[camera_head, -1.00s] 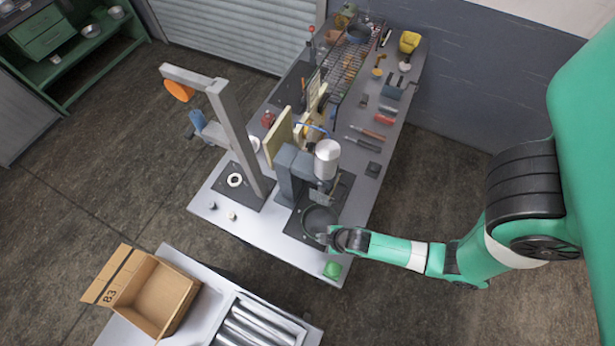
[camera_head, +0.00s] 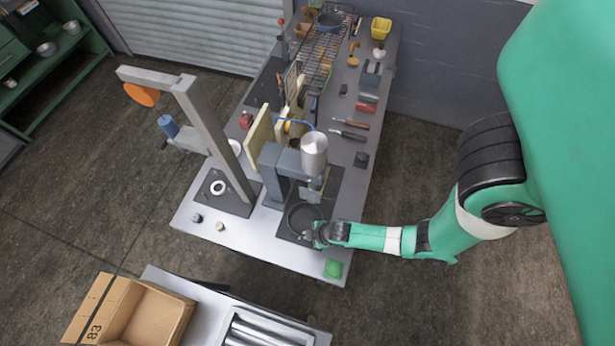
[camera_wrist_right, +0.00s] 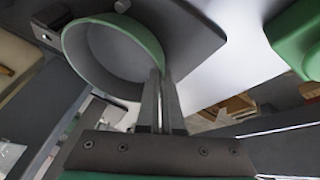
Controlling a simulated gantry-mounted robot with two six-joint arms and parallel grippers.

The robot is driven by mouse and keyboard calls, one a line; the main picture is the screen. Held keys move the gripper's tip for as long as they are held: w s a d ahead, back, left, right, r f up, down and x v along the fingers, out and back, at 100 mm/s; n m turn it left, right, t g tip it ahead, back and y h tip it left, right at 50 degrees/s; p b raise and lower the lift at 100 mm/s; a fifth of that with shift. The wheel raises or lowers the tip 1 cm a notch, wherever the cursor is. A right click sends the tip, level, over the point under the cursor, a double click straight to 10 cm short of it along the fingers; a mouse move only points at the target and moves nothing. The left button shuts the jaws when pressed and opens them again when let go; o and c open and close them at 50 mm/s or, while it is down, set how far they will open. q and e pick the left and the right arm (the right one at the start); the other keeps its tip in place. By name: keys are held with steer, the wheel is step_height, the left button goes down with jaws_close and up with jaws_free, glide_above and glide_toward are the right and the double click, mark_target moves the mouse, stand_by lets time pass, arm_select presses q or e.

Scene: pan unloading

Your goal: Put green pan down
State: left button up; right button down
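The green pan (camera_wrist_right: 152,38) shows in the right wrist view with a green outer wall and a grey inside. In the head view the pan (camera_head: 302,217) looks dark and round and is over the dark base plate under the silver-headed machine. My right gripper (camera_wrist_right: 160,78) has its two fingers close together at the pan's near rim and appears shut on it. In the head view my right gripper (camera_head: 318,236) is at the pan's front right side. I cannot tell whether the pan touches the plate. My left gripper is not in view.
The machine's silver cylinder (camera_head: 314,152) stands just behind the pan. A green object (camera_head: 333,268) lies on the table's near right corner. An orange-tipped stand (camera_head: 205,130) is at the left. A cardboard box (camera_head: 150,312) and rollers stand in front.

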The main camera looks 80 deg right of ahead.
steer(key=shift+f, duration=0.15)
steer(key=c, duration=1.1)
jaws_free()
steer(key=shift+s+r, duration=0.1)
steer(key=shift+r, duration=0.3)
steer(key=p+v, duration=0.3)
steer(key=v, duration=0.8)
steer(key=shift+s+a+r, duration=0.1)
steer(key=shift+r, duration=0.1)
